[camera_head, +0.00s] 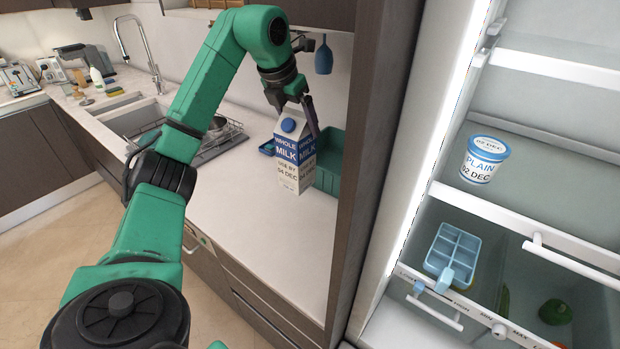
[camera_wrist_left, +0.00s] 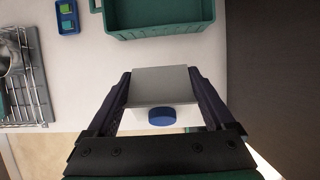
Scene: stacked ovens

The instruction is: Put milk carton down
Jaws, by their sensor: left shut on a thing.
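The milk carton (camera_head: 293,153) is white and blue with a blue cap and stands upright in the head view. My left gripper (camera_head: 294,110) is shut on its top from above. In the left wrist view the carton (camera_wrist_left: 160,86) shows between the two fingers of my left gripper (camera_wrist_left: 163,95), its blue cap toward the palm. The carton is over the white counter (camera_head: 245,230), in front of a green crate. I cannot tell whether its base touches the counter. My right gripper is in neither view.
The green crate (camera_head: 328,172) sits behind and right of the carton; it also shows in the wrist view (camera_wrist_left: 160,33). A dish rack (camera_head: 222,138) and sink are left. A dark cabinet panel (camera_head: 372,130) borders the counter at right, beside an open fridge with a yogurt tub (camera_head: 484,160).

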